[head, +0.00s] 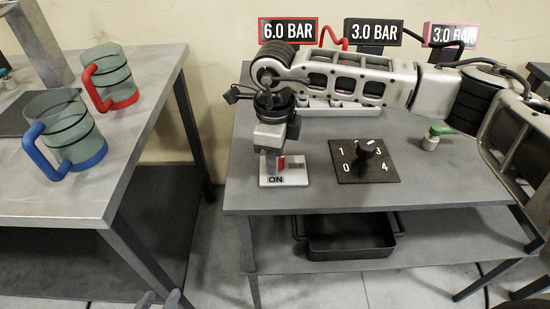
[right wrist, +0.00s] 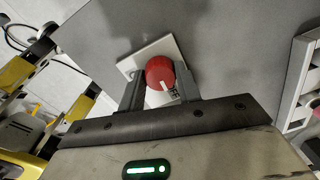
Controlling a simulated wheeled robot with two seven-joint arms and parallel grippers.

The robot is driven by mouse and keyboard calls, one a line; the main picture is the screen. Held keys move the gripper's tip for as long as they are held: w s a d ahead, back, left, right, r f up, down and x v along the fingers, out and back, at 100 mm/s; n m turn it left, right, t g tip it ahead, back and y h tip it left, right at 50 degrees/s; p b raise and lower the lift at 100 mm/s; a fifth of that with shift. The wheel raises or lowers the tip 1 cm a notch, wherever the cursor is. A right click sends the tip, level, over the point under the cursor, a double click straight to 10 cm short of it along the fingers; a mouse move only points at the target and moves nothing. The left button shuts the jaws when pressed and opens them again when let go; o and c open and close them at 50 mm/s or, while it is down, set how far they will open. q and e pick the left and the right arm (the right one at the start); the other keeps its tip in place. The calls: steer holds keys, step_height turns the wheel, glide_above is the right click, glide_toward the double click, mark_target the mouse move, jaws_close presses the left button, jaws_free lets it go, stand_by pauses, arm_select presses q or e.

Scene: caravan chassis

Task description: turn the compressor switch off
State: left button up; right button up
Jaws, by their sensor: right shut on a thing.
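The compressor switch is a white plate (head: 296,179) with a red knob, at the front left corner of the middle table. "ON" is readable on its front edge; a second label at its right is too small to read surely. My right gripper (head: 274,164) points down over the plate and is shut on the red knob. In the right wrist view, the red knob (right wrist: 160,72) sits between the two fingers (right wrist: 160,92), with a white mark on its lower part.
Pressure signs (head: 288,31) stand behind. A green-topped valve (head: 434,136) is further right. Mugs (head: 108,76) stand on the left table. A black tray (head: 345,240) sits on the lower shelf.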

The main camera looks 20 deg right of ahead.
steer(key=shift+r+n, duration=0.1)
steer(key=shift+n, duration=0.4)
steer(key=o, duration=1)
steer(key=shift+c, duration=0.2)
step_height(320, 180, up, 16)
steer(key=shift+s, duration=0.25)
steer(key=shift+a, duration=0.1)
